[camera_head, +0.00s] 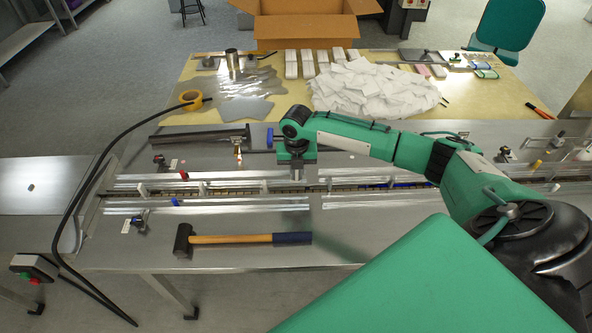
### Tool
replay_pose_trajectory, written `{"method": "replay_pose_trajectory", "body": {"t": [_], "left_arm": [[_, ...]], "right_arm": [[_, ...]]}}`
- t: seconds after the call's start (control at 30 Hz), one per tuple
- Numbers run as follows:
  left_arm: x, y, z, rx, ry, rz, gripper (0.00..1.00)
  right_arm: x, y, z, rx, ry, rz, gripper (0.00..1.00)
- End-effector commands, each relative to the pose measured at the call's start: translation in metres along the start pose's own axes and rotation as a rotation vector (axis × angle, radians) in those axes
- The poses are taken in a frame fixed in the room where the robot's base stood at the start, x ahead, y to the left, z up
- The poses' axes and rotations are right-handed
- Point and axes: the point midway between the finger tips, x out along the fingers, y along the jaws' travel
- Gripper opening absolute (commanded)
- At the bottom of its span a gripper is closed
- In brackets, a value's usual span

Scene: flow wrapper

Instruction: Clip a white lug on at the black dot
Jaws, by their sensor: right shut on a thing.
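My right gripper (297,176) points down over the conveyor channel (248,187), near its middle. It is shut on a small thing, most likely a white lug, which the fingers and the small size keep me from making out. White lugs (202,188) stand spaced along the channel to the left of the gripper, another of them (142,191) further left. I cannot make out the black dot. Whether the held thing touches the chain I cannot tell. My left gripper is not in view.
A hammer (235,239) lies on the machine's front deck. Small clamps with red and blue knobs stand along the rails. A black cable (75,205) runs on the left.

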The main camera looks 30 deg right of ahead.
Motion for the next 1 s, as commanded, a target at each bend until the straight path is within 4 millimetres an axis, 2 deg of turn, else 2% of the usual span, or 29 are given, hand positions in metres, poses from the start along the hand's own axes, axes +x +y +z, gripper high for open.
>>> {"method": "replay_pose_trajectory", "body": {"t": [0.03,0.23,0.57,1.0], "left_arm": [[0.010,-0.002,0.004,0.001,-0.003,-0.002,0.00],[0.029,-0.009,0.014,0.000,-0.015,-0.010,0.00],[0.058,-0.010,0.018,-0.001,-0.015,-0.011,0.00],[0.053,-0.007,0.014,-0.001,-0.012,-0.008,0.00]], "right_arm": [[0.010,0.000,0.000,0.000,0.000,0.000,0.00],[0.031,0.000,0.000,0.000,0.000,0.000,0.00],[0.060,0.000,0.000,0.000,0.000,0.000,0.00],[0.065,0.000,0.000,0.000,0.001,0.000,0.00]]}}
